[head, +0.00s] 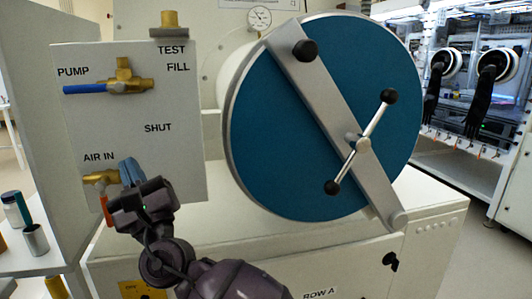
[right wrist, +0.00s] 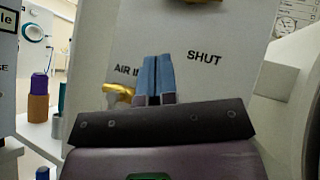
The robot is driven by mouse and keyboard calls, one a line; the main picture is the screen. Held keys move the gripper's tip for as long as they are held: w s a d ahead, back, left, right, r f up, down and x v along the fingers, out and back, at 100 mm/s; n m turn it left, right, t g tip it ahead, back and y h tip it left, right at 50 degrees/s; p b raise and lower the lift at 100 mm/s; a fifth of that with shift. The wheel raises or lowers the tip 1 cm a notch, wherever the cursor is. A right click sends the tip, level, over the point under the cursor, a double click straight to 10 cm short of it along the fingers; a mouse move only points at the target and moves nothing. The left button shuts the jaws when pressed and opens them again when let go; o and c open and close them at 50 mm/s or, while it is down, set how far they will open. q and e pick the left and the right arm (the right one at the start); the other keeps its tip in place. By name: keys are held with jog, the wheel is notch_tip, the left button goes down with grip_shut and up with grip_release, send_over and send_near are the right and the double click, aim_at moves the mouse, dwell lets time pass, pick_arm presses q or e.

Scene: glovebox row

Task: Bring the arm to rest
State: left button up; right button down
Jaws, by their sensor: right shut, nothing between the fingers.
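My right gripper (head: 131,171) is in front of the lower part of the white valve panel (head: 120,215), beside the brass AIR IN valve (head: 98,178). Its two blue fingers are together with nothing between them, as the right wrist view also shows (right wrist: 157,78). In that view the AIR IN valve (right wrist: 116,92) is just left of the fingers and partly hidden. Its orange handle (head: 106,212) points down, close to the gripper body. I cannot tell whether gripper and valve touch. My left gripper is not in view.
The brass PUMP valve (head: 122,77) has a blue handle lying level. A round blue door (head: 270,130) with a slanted bar and a black-knobbed handle is to the right. A metal cup (head: 35,240) stands on a shelf at left. Glove ports (head: 492,66) are at far right.

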jog(key=w+d+f+m+h+p, duration=0.1)
jog(key=d+f+m+h+p, duration=0.3)
jog(key=d+f+m+h, duration=1.35)
jog(key=s+d+f+m+g+y+p, duration=0.1)
jog(key=s+d+f+m, duration=0.3)
jog(key=d+f+m, duration=0.3)
jog(key=s+d+f+m+g+y+p, duration=0.1)
jog(key=s+d+f+m+g, duration=0.1)
jog(key=s+d+f+m, duration=0.5)
pick_arm(q)
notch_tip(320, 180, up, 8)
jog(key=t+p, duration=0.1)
jog(key=p, duration=0.2)
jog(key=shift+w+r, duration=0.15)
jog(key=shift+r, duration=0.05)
pick_arm(e)
jog(key=s+d+f+m+g+h, duration=0.1)
jog(key=s+d+f+m+g, duration=0.1)
jog(key=s+d+m, duration=0.7)
jog(key=s+d+f+m+g+h, duration=0.2)
jog(key=s+d+f+m, duration=0.2)
jog(key=s+d+m, duration=0.5)
jog(key=s+d, duration=0.2)
jog(key=s, duration=0.2)
jog(key=shift+s+d+f+g, duration=0.25)
jog(key=shift+s+f+g, duration=0.05)
jog(key=shift+s, duration=0.1)
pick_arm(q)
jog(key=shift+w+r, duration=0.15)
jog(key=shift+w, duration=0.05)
